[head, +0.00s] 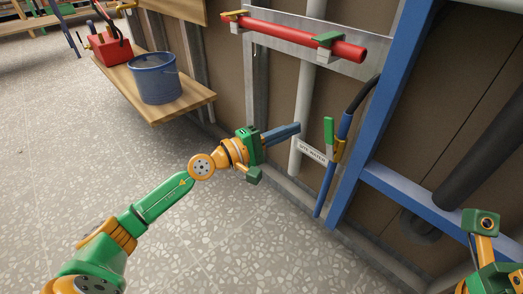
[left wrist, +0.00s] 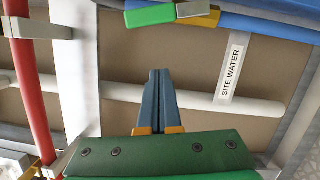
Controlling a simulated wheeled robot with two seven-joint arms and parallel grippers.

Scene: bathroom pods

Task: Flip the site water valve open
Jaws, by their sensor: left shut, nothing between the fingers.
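The site water valve has a green lever (head: 329,131) and a brass-yellow body (head: 339,150) on a blue pipe. The lever points up, beside the pipe and roughly along it. The right gripper's fingers are out of frame.
A red pipe (head: 295,38) with clamps runs across a metal rail above. A blue upright post (head: 383,110) stands right of the valve. A pale vertical pipe (head: 304,98) is behind my left gripper. A wooden bench (head: 183,103) holds a blue bucket (head: 155,83). The speckled floor is clear.

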